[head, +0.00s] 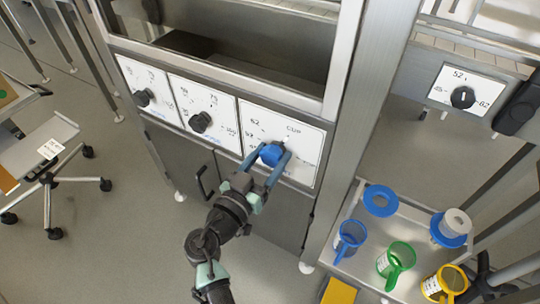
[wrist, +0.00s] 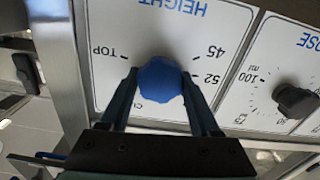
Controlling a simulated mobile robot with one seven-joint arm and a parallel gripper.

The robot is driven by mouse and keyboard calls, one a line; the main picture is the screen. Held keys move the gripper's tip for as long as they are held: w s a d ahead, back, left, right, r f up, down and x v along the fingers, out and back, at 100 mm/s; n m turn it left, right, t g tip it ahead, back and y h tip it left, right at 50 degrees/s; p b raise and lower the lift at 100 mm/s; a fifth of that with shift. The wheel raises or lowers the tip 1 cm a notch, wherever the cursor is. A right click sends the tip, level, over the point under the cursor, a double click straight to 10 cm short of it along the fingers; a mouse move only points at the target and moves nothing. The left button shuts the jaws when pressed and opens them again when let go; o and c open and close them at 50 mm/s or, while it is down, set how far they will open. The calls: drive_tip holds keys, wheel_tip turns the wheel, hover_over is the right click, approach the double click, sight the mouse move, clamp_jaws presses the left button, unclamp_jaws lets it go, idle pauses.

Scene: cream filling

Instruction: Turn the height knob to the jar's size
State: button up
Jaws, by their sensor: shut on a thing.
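The blue height knob (head: 271,153) sits on a white dial plate (head: 305,145) on the machine's front. In the wrist view the knob (wrist: 160,80) has the upside-down word HEIGHT beside it, with marks for TOP, 45 and 52 around it. Its pointer direction cannot be told. My gripper (head: 269,160) is shut on the knob, one blue finger on each side; the wrist view shows the same grip (wrist: 160,84). Jugs or jars stand on a cart at lower right: blue (head: 349,240), green (head: 396,261) and yellow (head: 444,284). Their label text is too small to read.
Two black knobs (head: 142,98) (head: 200,122) sit on plates left of the height dial; one shows in the wrist view (wrist: 295,102). Another black knob (head: 463,97), marked 52 and 62, is at upper right. A steel post (head: 362,95) stands right of the panel.

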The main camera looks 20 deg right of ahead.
drive_tip(key=shift+n, duration=0.3)
drive_tip(key=n, duration=0.5)
drive_tip(key=shift+b, duration=0.4)
drive_tip(key=n+p, duration=0.1)
drive_tip(key=n, duration=0.4)
drive_tip(key=shift+n, duration=0.4)
drive_tip(key=n+p, duration=0.2)
drive_tip(key=n, duration=0.4)
drive_tip(key=shift+a+p, duration=0.1)
drive_tip(key=shift+p, duration=0.2)
drive_tip(key=n+p, duration=0.2)
drive_tip(key=n, duration=0.3)
drive_tip(key=shift+f, duration=0.2)
drive_tip(key=shift+n, duration=0.3)
drive_tip(key=o, duration=1.4)
drive_tip(key=shift+c, duration=0.2)
